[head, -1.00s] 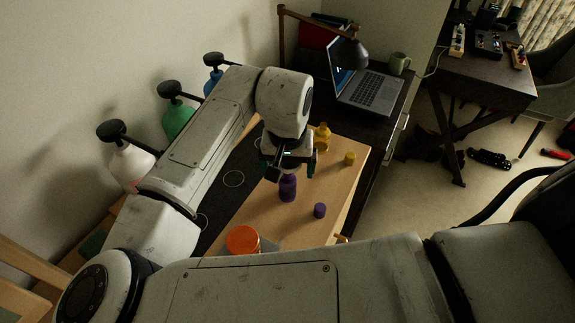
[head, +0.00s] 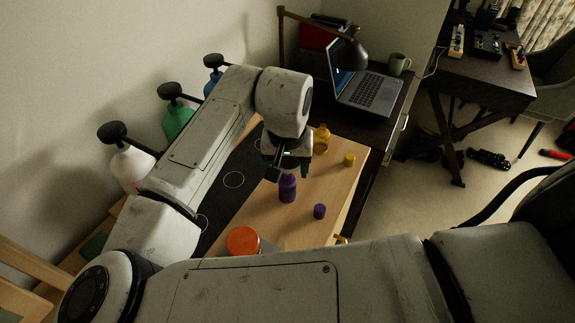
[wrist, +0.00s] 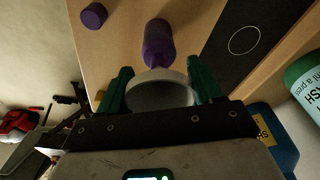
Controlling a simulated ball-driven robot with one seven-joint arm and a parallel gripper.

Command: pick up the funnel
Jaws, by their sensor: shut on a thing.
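The funnel (wrist: 160,92) shows in the wrist view as a pale grey-white round rim with a shaded hollow. It sits between the green fingers of my gripper (wrist: 160,88), which is shut on it. Its lower part is hidden by the gripper body. In the head view my gripper (head: 290,166) is over the wooden table, just behind a purple bottle (head: 288,188); the funnel cannot be made out there. The purple bottle also stands just beyond the funnel in the wrist view (wrist: 158,45); I cannot tell whether they touch.
A purple cap (head: 319,211), a yellow bottle (head: 321,138), a yellow cap (head: 349,160) and an orange-lidded jar (head: 242,240) stand on the table. Pump bottles, one of them green (head: 178,122), line the wall side. A laptop (head: 368,88) is on the dark desk behind.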

